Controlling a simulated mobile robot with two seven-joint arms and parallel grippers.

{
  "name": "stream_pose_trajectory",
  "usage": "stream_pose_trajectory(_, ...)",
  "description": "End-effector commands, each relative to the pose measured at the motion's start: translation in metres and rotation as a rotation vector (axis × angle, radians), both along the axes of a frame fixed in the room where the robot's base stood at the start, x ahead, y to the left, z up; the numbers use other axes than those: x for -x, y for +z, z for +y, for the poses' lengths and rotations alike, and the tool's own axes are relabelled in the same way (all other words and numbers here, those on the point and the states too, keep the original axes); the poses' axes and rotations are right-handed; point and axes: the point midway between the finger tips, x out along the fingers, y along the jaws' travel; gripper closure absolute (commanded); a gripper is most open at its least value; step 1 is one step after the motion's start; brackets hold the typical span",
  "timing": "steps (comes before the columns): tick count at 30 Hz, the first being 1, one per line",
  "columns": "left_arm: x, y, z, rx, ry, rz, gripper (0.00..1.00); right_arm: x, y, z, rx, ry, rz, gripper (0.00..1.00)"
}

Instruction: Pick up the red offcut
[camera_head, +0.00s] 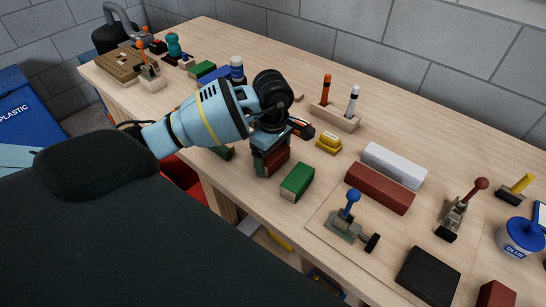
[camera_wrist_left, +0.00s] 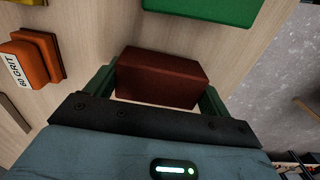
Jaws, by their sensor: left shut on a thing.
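A short dark red offcut (camera_head: 279,161) is between the jaws of my left gripper (camera_head: 270,158), near the table's front edge. The gripper reaches down from above and is shut on it. In the left wrist view the red offcut (camera_wrist_left: 160,78) lies across between the green fingers, one at each end. Part of it is hidden by the gripper in the head view. I cannot tell whether it touches the table. My right gripper is not in view.
A green block (camera_head: 297,182) lies close beside the gripper on its right. A long red batten (camera_head: 380,188) and a white one (camera_head: 394,166) lie farther right. A blue-knobbed clamp (camera_head: 349,222) stands in front. A yellow block (camera_head: 329,142) and a pen holder (camera_head: 335,119) are behind.

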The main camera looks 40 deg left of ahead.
Motion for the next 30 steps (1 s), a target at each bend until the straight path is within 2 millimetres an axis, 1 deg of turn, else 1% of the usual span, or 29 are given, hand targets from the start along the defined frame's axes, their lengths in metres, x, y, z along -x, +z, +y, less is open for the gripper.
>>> stream_pose_trajectory(6, 0.001, 0.027, 0.001, -0.002, -0.001, -0.001, 0.42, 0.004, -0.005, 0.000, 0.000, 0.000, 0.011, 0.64)
stream_pose_trajectory(14, 0.047, 0.029, 0.005, -0.003, -0.002, 0.000, 0.42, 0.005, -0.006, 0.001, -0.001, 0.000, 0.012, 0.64)
stream_pose_trajectory(21, 0.100, 0.033, 0.009, -0.004, -0.002, 0.003, 0.42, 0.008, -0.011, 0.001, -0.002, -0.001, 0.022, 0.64)
stream_pose_trajectory(24, 0.119, 0.034, 0.011, -0.003, -0.001, 0.003, 0.42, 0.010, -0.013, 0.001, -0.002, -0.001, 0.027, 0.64)
stream_pose_trajectory(30, 0.146, 0.037, 0.012, -0.002, 0.000, 0.001, 0.42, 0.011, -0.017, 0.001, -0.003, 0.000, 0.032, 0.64)
